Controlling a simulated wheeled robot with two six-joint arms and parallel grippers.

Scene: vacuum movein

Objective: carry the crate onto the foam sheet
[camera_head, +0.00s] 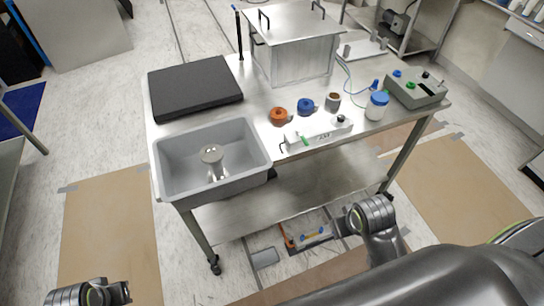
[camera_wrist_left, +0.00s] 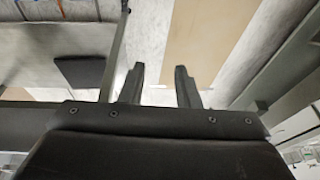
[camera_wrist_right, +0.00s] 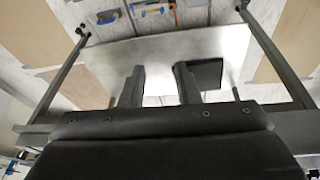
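The grey crate (camera_head: 250,135) is an open plastic bin on the front left of the steel table, with a small metal part (camera_head: 211,156) standing inside it. The foam sheet (camera_head: 194,86) is a black flat slab on the table directly behind the crate. My left gripper (camera_head: 126,291) is low at the bottom left, apart from the crate; its fingers are spread and empty in the left wrist view (camera_wrist_left: 160,82). My right gripper (camera_head: 350,218) is in front of the table, right of the crate; its fingers are spread and empty in the right wrist view (camera_wrist_right: 159,80).
The steel table (camera_head: 260,110) also holds a lidded metal box (camera_head: 296,60), orange (camera_head: 279,115) and blue (camera_head: 306,105) rolls, a white power strip (camera_head: 318,132), a blue-capped jar (camera_head: 376,106) and a control box (camera_head: 416,90). Tools lie on the floor below (camera_head: 308,236).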

